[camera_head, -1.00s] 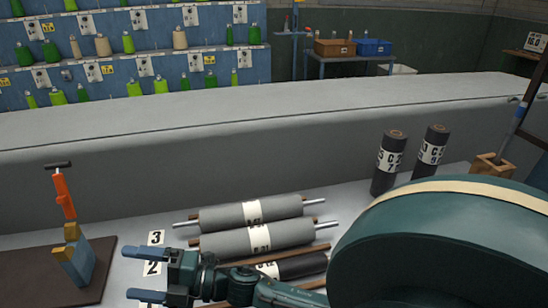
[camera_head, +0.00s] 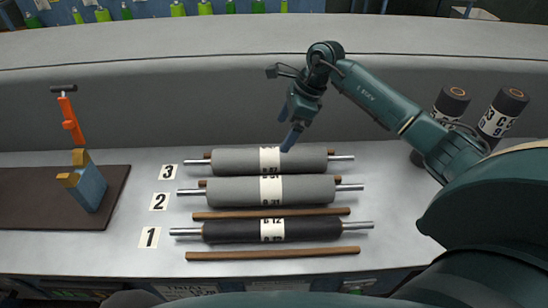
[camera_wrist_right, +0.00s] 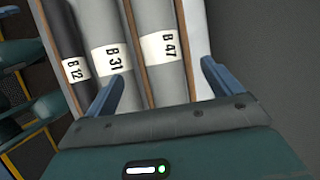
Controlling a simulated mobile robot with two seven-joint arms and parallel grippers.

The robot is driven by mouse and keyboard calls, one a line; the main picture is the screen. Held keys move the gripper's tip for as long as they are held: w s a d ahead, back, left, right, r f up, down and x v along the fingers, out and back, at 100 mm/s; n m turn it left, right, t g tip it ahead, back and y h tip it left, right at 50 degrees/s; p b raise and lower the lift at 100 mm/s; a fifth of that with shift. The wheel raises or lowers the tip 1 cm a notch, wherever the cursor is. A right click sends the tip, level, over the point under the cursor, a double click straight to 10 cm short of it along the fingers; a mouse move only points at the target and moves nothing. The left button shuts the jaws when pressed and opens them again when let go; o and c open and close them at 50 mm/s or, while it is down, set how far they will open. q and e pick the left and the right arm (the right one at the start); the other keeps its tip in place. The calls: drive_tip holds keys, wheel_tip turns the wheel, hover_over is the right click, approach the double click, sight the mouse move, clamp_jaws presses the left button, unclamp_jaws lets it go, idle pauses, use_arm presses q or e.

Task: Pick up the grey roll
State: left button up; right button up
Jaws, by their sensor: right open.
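Two grey rolls with white labels and metal end rods lie side by side on the light table. The back grey roll (camera_head: 225,162) lies by card 3 and shows as B 47 in the right wrist view (camera_wrist_right: 160,18). The middle grey roll (camera_head: 225,190) lies by card 2 and shows as B 31 in the wrist view (camera_wrist_right: 108,22). My right gripper (camera_head: 288,130) is open and empty above the back roll, fingers pointing down. In the wrist view its fingers (camera_wrist_right: 162,70) stand either side of B 47, apart from it. My left gripper is out of view.
A black roll (camera_head: 225,231) lies in front by card 1. Wooden strips (camera_head: 272,254) run between the rolls. Dark upright rolls (camera_head: 450,102) stand at the right. A brown board (camera_head: 40,205) with an orange-handled tool (camera_head: 70,122) is at the left. A grey wall rises behind.

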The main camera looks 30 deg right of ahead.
sight(273, 150)
drive_tip(key=x, duration=0.4)
drive_tip(key=shift+a+f, duration=0.2)
drive_tip(key=shift+f, duration=0.15)
drive_tip(key=shift+p+x, duration=0.85)
drive_tip(key=shift+x, duration=1.85)
drive_tip(key=shift+d, duration=0.2)
drive_tip(key=shift+c, duration=0.5)
drive_tip(key=c, duration=1.7)
drive_tip(key=shift+w+r, duration=0.1)
drive_tip(key=shift+r, duration=0.05)
